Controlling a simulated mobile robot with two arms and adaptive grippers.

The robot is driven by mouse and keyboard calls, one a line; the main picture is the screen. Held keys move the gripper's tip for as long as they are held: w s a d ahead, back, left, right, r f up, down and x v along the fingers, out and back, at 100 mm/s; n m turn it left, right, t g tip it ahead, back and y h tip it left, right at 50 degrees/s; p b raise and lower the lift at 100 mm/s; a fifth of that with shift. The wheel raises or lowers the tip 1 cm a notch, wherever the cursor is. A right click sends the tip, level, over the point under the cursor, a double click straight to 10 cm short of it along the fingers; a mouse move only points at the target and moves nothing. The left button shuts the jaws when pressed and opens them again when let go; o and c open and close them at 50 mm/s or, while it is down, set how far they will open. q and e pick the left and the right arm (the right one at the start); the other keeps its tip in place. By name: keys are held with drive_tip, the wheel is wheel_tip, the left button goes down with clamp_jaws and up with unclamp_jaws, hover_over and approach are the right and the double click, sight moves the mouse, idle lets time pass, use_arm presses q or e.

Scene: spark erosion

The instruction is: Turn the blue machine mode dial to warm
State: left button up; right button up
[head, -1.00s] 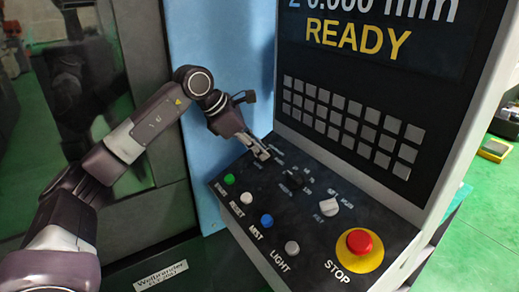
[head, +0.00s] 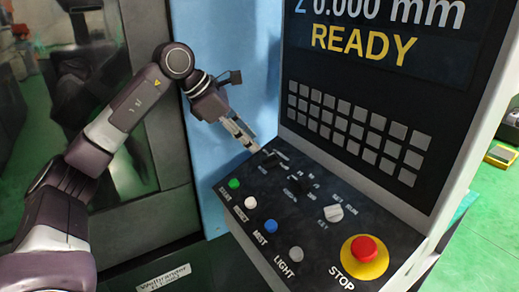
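The sloped black control panel (head: 318,238) carries a row of dials below the screen. A dark dial (head: 269,161) is at its upper left, a black dial (head: 299,185) is in the middle, and a pale grey dial (head: 333,213) is at the right. Their small labels are too blurred to read surely, so I cannot tell which is the mode dial or which dial reads warm. No dial looks blue. My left gripper (head: 256,149) points down at the upper-left dial, just above and left of it. The gap between its fingers is unclear. My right gripper is out of view.
Green (head: 234,183), white (head: 250,202), blue (head: 270,226) and grey (head: 295,253) buttons line the panel's front. A red stop button (head: 365,249) on a yellow base is at right. A keypad (head: 350,135) and a READY screen (head: 375,35) rise behind.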

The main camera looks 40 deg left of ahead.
use_arm(q)
drive_tip(key=shift+v, duration=2.25)
